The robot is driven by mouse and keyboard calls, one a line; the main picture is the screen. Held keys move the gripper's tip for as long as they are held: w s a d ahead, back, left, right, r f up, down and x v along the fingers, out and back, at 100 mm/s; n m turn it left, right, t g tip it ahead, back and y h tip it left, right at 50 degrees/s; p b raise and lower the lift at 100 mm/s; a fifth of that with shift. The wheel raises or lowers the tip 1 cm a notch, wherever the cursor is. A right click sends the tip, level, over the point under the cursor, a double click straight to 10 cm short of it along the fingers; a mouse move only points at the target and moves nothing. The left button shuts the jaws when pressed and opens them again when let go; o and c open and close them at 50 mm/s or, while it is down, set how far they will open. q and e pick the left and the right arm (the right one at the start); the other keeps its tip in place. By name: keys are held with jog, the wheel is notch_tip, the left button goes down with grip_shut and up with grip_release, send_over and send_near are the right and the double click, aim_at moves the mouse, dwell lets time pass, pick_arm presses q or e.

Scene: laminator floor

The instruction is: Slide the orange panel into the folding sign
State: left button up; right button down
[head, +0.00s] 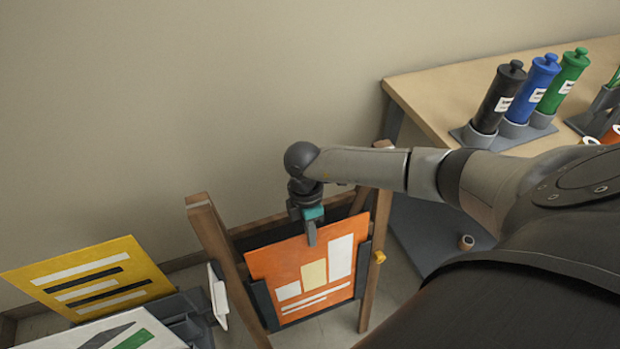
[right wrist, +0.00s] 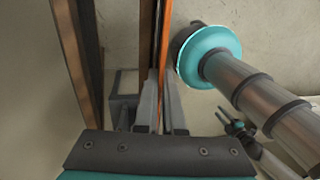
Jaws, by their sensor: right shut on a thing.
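The orange panel (head: 308,275), with white and cream blocks printed on it, is upright and slightly tilted at the folding sign (head: 214,240), a wooden A-frame. Its lower part lies between the sign's dark side channels; its upper left corner stands above the left channel. Whether its bottom edge is seated is hidden. My right gripper (head: 311,232) is shut on the panel's top edge near the middle. In the right wrist view the panel (right wrist: 160,45) is a thin orange strip beyond the fingers. A small dark jointed part there may be my left gripper; its jaws are unclear.
A yellow panel (head: 90,280) and a white-green panel (head: 115,335) stand in a grey rack (head: 190,305) at the left. A wooden table (head: 430,95) with black, blue and green bottles (head: 535,90) is at the right. A wall is close behind the sign.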

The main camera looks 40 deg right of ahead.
jog(key=shift+f, duration=0.2)
jog(key=c, duration=0.9)
grip_release()
jog(key=shift+c, duration=0.2)
notch_tip(320, 180, up, 15)
jog(key=w+p, duration=0.2)
jog(key=shift+w+d, duration=0.25)
jog(key=shift+d, duration=0.05)
